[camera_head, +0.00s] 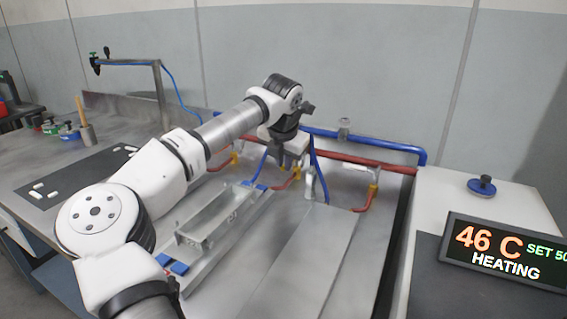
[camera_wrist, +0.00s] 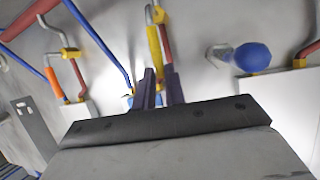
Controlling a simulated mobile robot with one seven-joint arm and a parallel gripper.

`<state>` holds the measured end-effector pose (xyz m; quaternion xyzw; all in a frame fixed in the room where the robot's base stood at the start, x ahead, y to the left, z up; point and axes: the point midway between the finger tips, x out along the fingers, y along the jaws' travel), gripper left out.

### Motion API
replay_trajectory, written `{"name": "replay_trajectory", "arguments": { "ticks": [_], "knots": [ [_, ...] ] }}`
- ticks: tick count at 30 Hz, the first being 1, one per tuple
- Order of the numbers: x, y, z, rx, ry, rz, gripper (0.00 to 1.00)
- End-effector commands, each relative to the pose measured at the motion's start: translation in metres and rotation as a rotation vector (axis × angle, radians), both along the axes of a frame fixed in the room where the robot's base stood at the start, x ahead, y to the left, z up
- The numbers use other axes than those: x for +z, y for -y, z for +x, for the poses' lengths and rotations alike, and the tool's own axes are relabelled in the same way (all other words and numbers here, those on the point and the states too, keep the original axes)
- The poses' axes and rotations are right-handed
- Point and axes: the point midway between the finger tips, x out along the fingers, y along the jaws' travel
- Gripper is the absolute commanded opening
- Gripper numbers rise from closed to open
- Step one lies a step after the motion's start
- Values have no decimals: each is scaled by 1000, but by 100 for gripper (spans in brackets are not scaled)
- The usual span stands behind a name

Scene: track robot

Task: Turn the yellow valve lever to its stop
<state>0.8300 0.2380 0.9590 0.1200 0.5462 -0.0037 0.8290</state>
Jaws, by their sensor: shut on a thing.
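The yellow valve lever (camera_wrist: 154,45) shows in the wrist view as a narrow yellow bar. It runs from a grey pipe down between my fingers. My gripper (camera_wrist: 158,72) is shut on its lower end, which the dark fingers partly hide.
Red pipes (camera_head: 363,169) and a blue pipe (camera_head: 370,141) run close around my gripper. A blue knob (camera_wrist: 250,57) and an orange handle (camera_wrist: 54,82) flank it. A metal tray (camera_head: 187,240) stands in front. A display (camera_head: 500,252) reads 46 C, SET 50, HEATING.

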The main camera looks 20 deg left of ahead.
Motion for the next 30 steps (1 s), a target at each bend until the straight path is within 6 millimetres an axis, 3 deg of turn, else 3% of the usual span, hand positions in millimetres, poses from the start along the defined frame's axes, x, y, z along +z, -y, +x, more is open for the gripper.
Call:
{"name": "replay_trajectory", "arguments": {
  "ticks": [16, 17, 21, 30],
  "knots": [
    [2, 1, 1, 14, 5, 0, 0],
    [2, 1, 1, 14, 5, 0, 14],
    [1, 1, 1, 14, 4, 0, 33],
    [1, 0, 0, 14, 2, 0, 34]
  ]
}}
